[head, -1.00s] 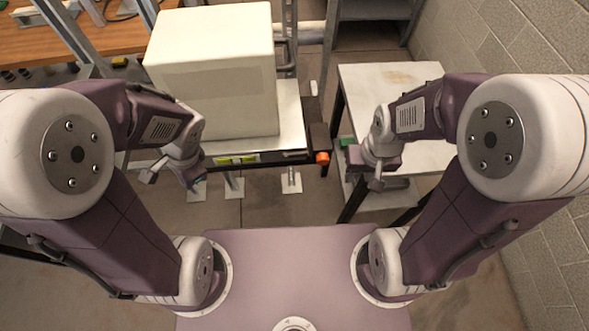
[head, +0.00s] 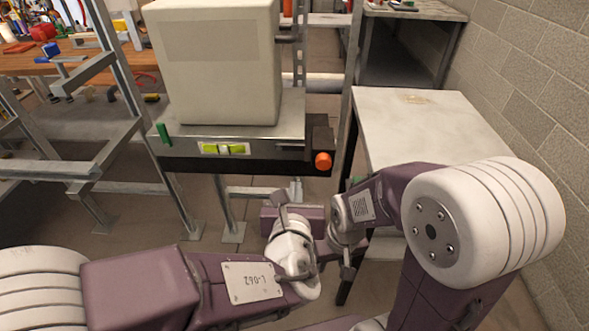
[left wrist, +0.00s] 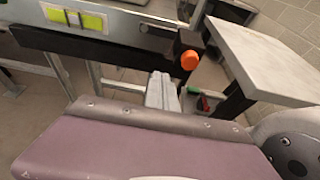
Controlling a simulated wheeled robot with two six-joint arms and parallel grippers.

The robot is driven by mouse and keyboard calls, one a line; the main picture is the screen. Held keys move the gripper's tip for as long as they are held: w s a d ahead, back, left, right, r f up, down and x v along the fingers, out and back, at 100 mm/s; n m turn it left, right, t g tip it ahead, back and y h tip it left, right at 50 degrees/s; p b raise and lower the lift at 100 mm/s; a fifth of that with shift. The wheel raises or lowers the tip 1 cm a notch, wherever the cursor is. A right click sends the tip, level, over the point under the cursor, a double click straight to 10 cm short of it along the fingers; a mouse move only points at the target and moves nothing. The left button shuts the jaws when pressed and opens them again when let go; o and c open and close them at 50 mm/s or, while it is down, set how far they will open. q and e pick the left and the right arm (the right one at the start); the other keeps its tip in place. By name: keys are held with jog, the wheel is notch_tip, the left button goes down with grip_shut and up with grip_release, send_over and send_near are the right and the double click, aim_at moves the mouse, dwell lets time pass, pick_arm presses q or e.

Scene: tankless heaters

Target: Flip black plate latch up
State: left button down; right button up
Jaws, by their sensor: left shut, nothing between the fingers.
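A black block with an orange knob (head: 323,160) sits at the right end of the black front bar (head: 185,160) under the white heater box (head: 215,65). The knob also shows in the left wrist view (left wrist: 190,60). I cannot tell which part is the black plate latch. My left gripper (head: 296,189) is below and in front of the block, apart from it, shut and empty. Its body hides much of the lower left wrist view, where its pale fingers (left wrist: 161,90) are together.
A level with yellow-green windows (head: 223,149) is on the stand's front. A pale-topped table (head: 430,125) stands to the right, near a block wall (head: 530,70). A grey metal frame (head: 100,165) is at the left. My two wrists are close together.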

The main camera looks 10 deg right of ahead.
aim_at(297, 154)
pick_arm(q)
jog(key=w, duration=0.3)
jog(key=w+d, duration=0.1)
jog(key=w, duration=0.2)
jog(key=w+d+b, duration=0.1)
jog(key=w, duration=0.2)
jog(key=shift+w+d, duration=0.15)
jog(key=shift+d, duration=0.1)
jog(key=shift+r, duration=0.4)
